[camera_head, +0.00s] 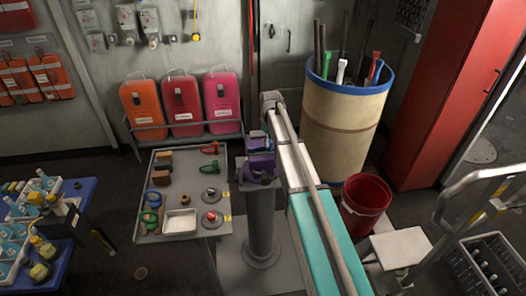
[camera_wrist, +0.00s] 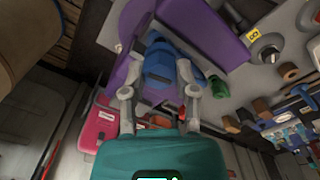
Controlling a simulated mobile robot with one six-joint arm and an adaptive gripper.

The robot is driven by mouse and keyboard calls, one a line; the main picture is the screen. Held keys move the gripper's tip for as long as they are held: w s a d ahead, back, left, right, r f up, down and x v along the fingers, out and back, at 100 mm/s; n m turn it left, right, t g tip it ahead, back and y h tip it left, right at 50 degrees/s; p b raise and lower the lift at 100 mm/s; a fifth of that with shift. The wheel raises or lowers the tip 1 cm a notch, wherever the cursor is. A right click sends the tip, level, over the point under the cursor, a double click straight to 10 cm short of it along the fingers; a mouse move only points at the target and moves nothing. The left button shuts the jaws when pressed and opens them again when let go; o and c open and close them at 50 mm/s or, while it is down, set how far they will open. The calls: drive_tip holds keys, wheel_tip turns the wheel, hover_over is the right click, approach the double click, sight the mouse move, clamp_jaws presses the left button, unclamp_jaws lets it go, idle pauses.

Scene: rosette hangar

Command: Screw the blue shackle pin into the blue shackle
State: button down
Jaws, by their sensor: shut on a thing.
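My gripper (camera_wrist: 160,90) is shut, its two grey fingers on either side of a blue piece (camera_wrist: 160,65), which I take for the blue shackle pin. The piece is between the purple vise jaws (camera_wrist: 205,30), or just in front of them. Pin and shackle cannot be told apart clearly, nor whether threads meet. In the head view, a small dark blue part (camera_head: 257,135) shows above the purple vise (camera_head: 259,163) on its grey pedestal. My arm hides the gripper's closing point there.
A grey table (camera_head: 195,165) left of the vise holds red (camera_head: 209,167), green (camera_head: 149,217) and blue-teal (camera_head: 153,197) shackle-like pieces, brown blocks and a white tray (camera_head: 180,221). A red bucket (camera_head: 366,205) and a tall beige barrel (camera_head: 340,130) stand to the right.

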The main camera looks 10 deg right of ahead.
drive_tip(key=shift+m, duration=0.5)
drive_tip(key=shift+m, duration=0.3)
drive_tip(key=m, duration=0.3)
drive_tip(key=shift+m, duration=0.3)
drive_tip(key=m, duration=0.5)
drive_tip(key=shift+m, duration=0.3)
drive_tip(key=m, duration=0.4)
drive_tip(key=shift+f+m, duration=0.1)
drive_tip(key=shift+m, duration=0.3)
drive_tip(key=m, duration=0.5)
